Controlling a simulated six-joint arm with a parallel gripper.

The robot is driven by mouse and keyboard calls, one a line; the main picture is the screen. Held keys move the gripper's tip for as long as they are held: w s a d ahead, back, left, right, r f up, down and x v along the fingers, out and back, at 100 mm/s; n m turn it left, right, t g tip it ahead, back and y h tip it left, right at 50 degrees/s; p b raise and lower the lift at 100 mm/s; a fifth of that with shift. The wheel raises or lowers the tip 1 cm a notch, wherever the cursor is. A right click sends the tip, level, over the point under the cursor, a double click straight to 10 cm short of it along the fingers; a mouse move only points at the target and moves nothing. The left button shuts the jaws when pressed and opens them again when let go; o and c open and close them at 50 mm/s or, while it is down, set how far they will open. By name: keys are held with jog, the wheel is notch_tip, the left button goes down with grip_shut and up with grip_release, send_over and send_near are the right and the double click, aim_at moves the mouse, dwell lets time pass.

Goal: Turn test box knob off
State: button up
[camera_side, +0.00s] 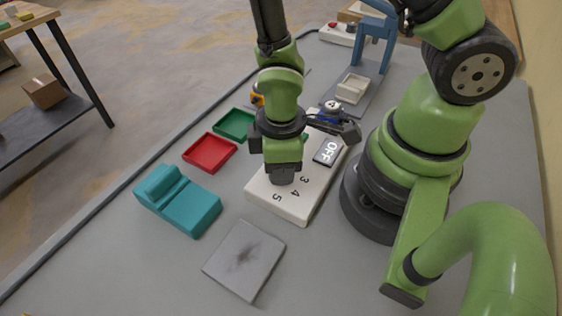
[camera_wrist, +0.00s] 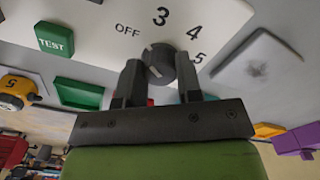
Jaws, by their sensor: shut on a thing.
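The white test box (camera_side: 290,206) lies in the middle of the table in the side view, with numbers printed near its front end. In the wrist view the white panel (camera_wrist: 105,22) carries OFF, 3, 4 and 5 around a dark round knob (camera_wrist: 160,58). My gripper (camera_wrist: 158,74) is shut on the knob, with one finger on each side. Which mark the knob points at is hard to tell. A green TEST button (camera_wrist: 54,40) is at the panel's left. In the side view my gripper (camera_side: 282,178) points down at the box and hides the knob.
A red tray (camera_side: 210,152), a green tray (camera_side: 234,124) and a teal block (camera_side: 178,199) lie left of the box. A grey plate (camera_side: 244,258) lies in front. A blue stand (camera_side: 375,45) is behind.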

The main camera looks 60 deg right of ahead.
jog(key=shift+n, duration=1)
jog(key=o, duration=0.9)
jog(key=shift+o, duration=0.2)
jog(key=shift+r, duration=0.1)
notch_tip(320, 180, up, 10)
jog(key=s+d+r+m+t+y, duration=0.1)
jog(key=s+d+r+m+t, duration=0.1)
jog(key=r+m, duration=0.4)
jog(key=s+d+r+m+t+y, duration=0.1)
jog(key=r+m+t, duration=0.4)
jog(key=r, duration=0.6)
jog(key=shift+s+d+m, duration=0.4)
jog(key=shift+d+m, duration=0.3)
jog(key=shift+m, duration=0.4)
